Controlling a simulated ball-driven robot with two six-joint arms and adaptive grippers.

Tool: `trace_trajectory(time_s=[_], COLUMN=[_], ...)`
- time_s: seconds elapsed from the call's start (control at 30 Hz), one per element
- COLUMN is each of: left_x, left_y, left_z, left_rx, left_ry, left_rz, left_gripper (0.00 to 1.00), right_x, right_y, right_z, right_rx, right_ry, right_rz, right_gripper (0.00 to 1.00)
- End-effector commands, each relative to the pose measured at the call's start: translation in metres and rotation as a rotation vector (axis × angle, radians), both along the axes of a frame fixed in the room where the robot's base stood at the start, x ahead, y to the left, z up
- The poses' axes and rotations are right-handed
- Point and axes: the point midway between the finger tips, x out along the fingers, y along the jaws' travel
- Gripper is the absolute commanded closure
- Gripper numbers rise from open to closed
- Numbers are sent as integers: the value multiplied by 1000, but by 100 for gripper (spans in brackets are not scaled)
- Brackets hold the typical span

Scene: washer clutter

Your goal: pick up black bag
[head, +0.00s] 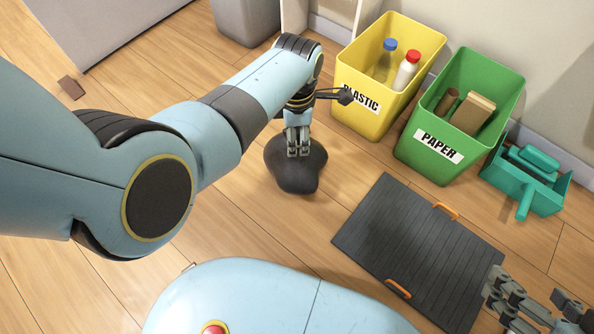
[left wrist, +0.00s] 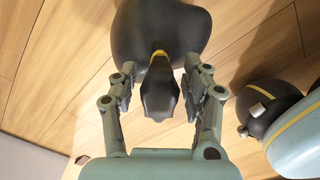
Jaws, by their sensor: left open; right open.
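The black bag (head: 296,172) sits on the wooden floor near the middle of the head view. In the left wrist view the bag (left wrist: 160,28) is at the top, with a yellow band around its neck and its gathered top (left wrist: 160,90) pointing toward me. My left gripper (head: 298,150) is over the bag in the head view. In the left wrist view my left gripper (left wrist: 162,88) is open, with one finger on each side of the gathered top and gaps showing. My right gripper (head: 535,312) is at the lower right of the head view, open and away from the bag.
A yellow plastic bin (head: 352,112) with bottles and a green paper bin (head: 408,155) with cardboard stand at the back right. A teal dustpan (head: 550,200) is beside them. A dark slatted mat (head: 400,245) with orange handles lies right of the bag. A grey bin (head: 245,18) stands behind.

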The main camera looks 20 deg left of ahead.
Motion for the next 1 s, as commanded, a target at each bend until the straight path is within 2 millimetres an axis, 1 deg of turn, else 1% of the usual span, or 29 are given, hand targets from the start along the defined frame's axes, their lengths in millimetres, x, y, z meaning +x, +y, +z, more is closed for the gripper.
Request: trace_trajectory(time_s=[0.03, 0.37, 0.73, 1.0], left_x=[0, 1, 0, 0], left_y=[0, 0, 0, 0], left_z=[-3, -2, -3, -3], left_rx=[0, 0, 0, 0], left_ry=[1, -1, -1, 0], left_rz=[0, 0, 0, 0], left_gripper=[52, 52, 100, 100], right_x=[-1, 0, 0, 0], right_y=[0, 0, 0, 0], right_z=[-4, -3, -3, -3], right_rx=[1, 1, 1, 1], right_ry=[-11, -36, -35, -35], right_rz=[0, 2, 2, 2], right_gripper=[30, 30, 30, 30])
